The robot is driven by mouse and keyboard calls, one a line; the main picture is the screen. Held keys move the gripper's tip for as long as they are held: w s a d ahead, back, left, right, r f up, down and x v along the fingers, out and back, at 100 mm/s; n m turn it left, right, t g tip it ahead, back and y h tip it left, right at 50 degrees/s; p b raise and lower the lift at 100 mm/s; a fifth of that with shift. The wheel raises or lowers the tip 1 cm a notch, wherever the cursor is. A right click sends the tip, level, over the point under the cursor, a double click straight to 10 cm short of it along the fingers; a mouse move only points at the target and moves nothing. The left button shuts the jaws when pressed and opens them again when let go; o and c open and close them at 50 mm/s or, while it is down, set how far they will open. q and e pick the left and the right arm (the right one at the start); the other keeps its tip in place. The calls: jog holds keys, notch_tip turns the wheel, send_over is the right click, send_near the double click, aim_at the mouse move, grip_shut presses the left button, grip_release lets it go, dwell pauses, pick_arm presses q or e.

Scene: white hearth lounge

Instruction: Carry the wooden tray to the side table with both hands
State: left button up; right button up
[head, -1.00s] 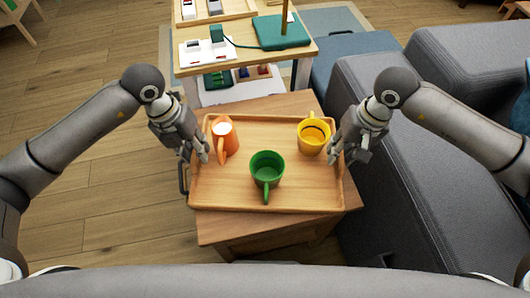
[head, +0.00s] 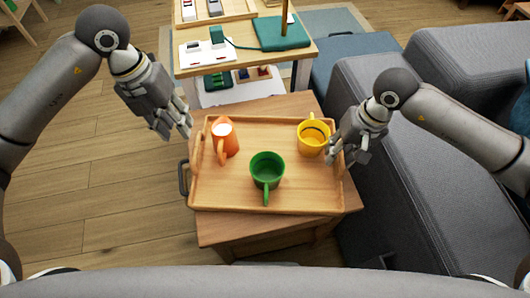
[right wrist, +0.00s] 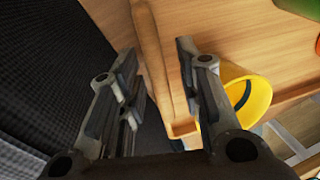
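The wooden tray (head: 230,203) lies flat on a small wooden table (head: 222,226) and holds an orange mug (head: 225,142), a green mug (head: 267,168) and a yellow mug (head: 311,140). My left gripper (head: 172,130) is open and empty, above and left of the tray's left handle (head: 196,150), apart from it. My right gripper (head: 346,152) is at the tray's right end. In the right wrist view its open fingers (right wrist: 160,75) stand on both sides of the tray's wooden handle (right wrist: 150,45), with gaps showing. The yellow mug (right wrist: 245,85) is close beside one finger there.
A grey sofa (head: 390,205) borders the right side. A dark handle (head: 184,178) sticks out at left. Wooden floor (head: 100,190) is open on the left.

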notch_tip(320, 180, up, 12)
jog(key=d, duration=0.2)
jog(key=shift+d, duration=0.2)
dwell(0.6)
